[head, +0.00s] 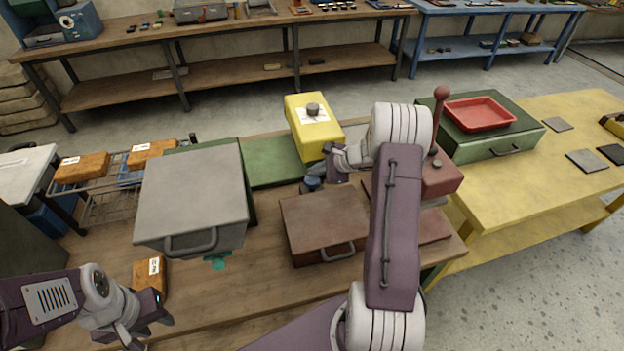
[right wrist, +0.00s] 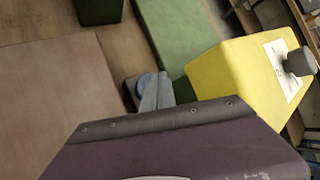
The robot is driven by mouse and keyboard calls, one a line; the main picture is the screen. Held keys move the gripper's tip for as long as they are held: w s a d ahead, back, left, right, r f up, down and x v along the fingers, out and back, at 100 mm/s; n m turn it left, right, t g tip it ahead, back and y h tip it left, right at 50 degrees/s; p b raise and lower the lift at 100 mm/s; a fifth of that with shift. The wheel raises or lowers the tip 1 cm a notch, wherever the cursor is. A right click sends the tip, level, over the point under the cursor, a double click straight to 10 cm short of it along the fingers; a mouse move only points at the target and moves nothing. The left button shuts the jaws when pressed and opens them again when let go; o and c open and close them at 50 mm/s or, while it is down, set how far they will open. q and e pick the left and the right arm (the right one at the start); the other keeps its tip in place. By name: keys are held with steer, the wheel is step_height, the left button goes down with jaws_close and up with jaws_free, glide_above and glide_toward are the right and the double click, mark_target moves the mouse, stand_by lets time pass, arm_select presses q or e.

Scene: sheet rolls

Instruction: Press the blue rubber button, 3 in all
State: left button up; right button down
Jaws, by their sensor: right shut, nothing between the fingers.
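The blue rubber button (head: 312,183) is a small round cap on a dark base on the wooden table, beside the yellow box. It also shows in the right wrist view (right wrist: 147,84), partly covered by my fingers. My right gripper (head: 320,172) is shut and empty, its fingertips right at the button; the right wrist view shows the grey fingers (right wrist: 157,90) over its edge. I cannot tell whether they touch it or whether the cap is pressed down. My left gripper (head: 152,322) appears open and empty at the table's front left, far from the button.
The yellow box (head: 312,145) with a grey knob stands close behind the button. A brown lidded box (head: 324,222) lies in front, and a large grey box (head: 193,195) stands left. A red-knobbed lever (head: 440,120) rises at right. Bare wood lies between the grey and brown boxes.

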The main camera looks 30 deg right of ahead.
mark_target(315, 180)
stand_by(0.7)
steer(key=shift+f+b, duration=0.4)
steer(key=shift+b, duration=0.2)
steer(key=shift+f+b, duration=1)
stand_by(0.7)
steer(key=shift+r, duration=0.1)
steer(key=shift+r+p, duration=1.05)
steer(key=shift+r, duration=0.25)
step_height(315, 180, up, 5)
steer(key=p, duration=0.3)
steer(key=shift+r+p, duration=0.1)
steer(key=shift+p, duration=0.3)
